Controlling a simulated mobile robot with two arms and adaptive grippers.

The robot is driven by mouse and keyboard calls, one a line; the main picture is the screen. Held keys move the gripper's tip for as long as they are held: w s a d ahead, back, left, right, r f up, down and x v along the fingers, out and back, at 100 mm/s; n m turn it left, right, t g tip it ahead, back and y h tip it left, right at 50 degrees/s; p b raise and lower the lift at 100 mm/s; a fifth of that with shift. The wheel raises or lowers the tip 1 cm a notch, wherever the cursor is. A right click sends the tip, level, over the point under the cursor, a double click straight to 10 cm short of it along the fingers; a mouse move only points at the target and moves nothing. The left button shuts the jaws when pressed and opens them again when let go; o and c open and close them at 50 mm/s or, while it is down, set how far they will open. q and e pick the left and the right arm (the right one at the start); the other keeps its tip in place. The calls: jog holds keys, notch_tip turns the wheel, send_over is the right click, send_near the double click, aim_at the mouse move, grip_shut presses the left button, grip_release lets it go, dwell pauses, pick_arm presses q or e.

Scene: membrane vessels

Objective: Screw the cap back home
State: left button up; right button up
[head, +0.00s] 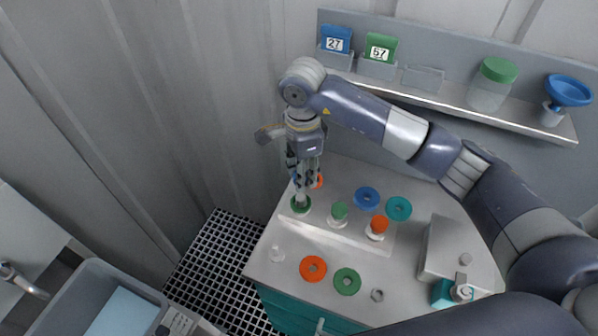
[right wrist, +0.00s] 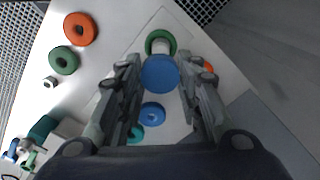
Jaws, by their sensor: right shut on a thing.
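Below the cap is a pale vessel (right wrist: 160,46), which stands inside a green ring (right wrist: 153,34). In the head view the vessel (head: 300,199) and green ring (head: 299,208) show under the fingertips, while the fingers mostly hide the cap. I cannot tell whether cap and vessel touch. My left gripper is out of view.
A green-capped vessel (head: 338,212) and an orange-capped vessel (head: 378,227) stand close to the right. Loose rings lie around, such as a blue one (head: 367,198) and an orange one (head: 313,268). A grey box (head: 452,250) stands at right; a shelf (head: 520,104) runs behind.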

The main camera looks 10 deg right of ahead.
aim_at(301, 196)
jog(key=shift+f, duration=0.35)
jog(key=shift+w+a+f, duration=0.1)
jog(key=shift+f, duration=0.4)
jog(key=shift+f+b, duration=0.45)
jog(key=shift+f, duration=0.15)
jog(key=shift+f+b, duration=0.45)
jog(key=shift+f, duration=0.8)
jog(key=shift+f+b, duration=1.3)
jog(key=shift+b, duration=0.2)
jog(key=m, duration=0.5)
jog(key=shift+r+m, duration=0.1)
jog(key=shift+m, duration=0.3)
jog(key=m, duration=0.6)
jog(key=m+p, duration=0.1)
jog(key=m, duration=0.4)
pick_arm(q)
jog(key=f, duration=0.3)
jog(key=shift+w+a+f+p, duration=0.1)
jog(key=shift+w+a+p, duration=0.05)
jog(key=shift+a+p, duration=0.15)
pick_arm(e)
jog(key=m, duration=0.3)
jog(key=shift+w, duration=0.1)
jog(key=o, duration=0.9)
jog(key=shift+c, duration=0.2)
